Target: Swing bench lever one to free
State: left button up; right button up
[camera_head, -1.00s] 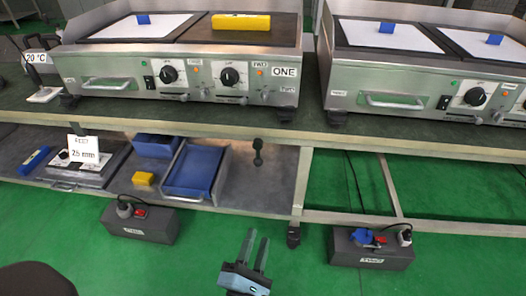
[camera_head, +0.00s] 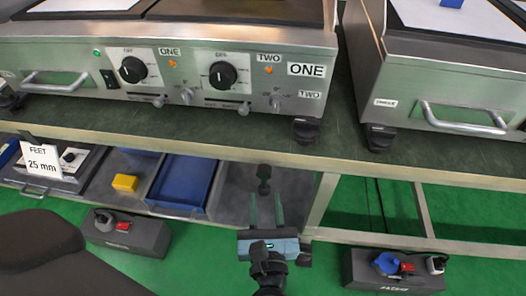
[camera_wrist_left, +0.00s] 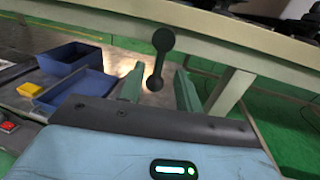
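The bench lever (camera_head: 264,178), a small black bar with a round knob at each end, hangs nearly upright at the bench's front rail. It also shows in the left wrist view (camera_wrist_left: 161,58), tilted slightly, its lower knob appearing between the fingertips. My left gripper (camera_head: 265,200) is open, with its two greenish fingers pointing up toward the lever from below. The fingers also show in the left wrist view (camera_wrist_left: 158,84), one on each side of the lower knob. Whether the knob is in depth between them, I cannot tell. My right gripper is not in view.
The bench rail (camera_head: 225,150) runs across above the gripper, with a leg (camera_head: 321,205) to its right. A blue bin (camera_head: 183,184) and yellow block (camera_head: 125,183) are on the lower shelf. Plug boxes (camera_head: 140,236) stand on the green floor on both sides.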

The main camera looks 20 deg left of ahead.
aim_at(264, 182)
pick_arm(q)
jog(key=shift+w+a, duration=0.2)
jog(key=shift+w, duration=0.4)
jog(key=b+x, duration=0.1)
jog(key=x, duration=0.6)
jog(key=shift+w+a, duration=0.1)
jog(key=shift+c, duration=0.4)
grip_shut()
